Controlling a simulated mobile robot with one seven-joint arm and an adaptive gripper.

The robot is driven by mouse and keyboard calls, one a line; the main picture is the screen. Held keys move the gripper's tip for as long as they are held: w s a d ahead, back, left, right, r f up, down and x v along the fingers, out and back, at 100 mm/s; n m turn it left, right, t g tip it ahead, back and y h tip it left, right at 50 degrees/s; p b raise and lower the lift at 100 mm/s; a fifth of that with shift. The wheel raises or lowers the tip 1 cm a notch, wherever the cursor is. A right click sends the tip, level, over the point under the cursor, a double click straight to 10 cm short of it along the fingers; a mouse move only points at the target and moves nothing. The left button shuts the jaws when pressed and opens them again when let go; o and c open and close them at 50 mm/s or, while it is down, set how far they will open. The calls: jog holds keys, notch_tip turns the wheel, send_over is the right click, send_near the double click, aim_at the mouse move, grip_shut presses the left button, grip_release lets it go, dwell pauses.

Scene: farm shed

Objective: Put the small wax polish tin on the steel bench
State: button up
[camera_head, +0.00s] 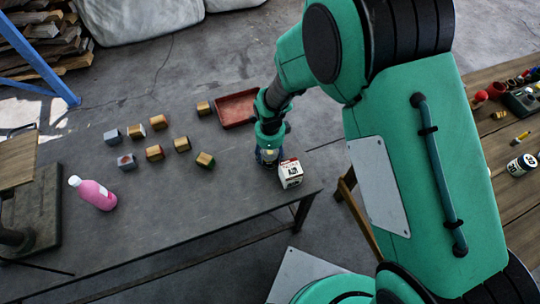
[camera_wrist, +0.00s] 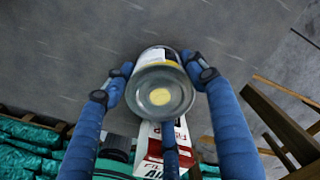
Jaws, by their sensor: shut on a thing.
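My gripper (camera_head: 268,156) is low over the right end of the grey steel bench (camera_head: 200,205). In the wrist view, my gripper (camera_wrist: 160,78) has its blue fingers shut on the sides of a small round tin (camera_wrist: 160,92). The tin has a bare metal end with a yellow spot, and a white, yellow and dark side. I take it for the wax polish tin, but no name is legible. In the head view my fingers mostly hide it. I cannot tell whether it touches the bench top.
A red and white filter box (camera_head: 291,173) stands close beside my gripper. A red tray (camera_head: 237,108), several small blocks (camera_head: 155,153) and a pink bottle (camera_head: 92,193) are on the bench. A wooden table (camera_head: 490,145) at right holds a labelled can (camera_head: 521,164) and tools.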

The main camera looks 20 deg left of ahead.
jog(key=shift+f, duration=0.15)
jog(key=o, duration=1.4)
notch_tip(320, 180, up, 12)
jog(key=p, duration=0.3)
dwell(0.5)
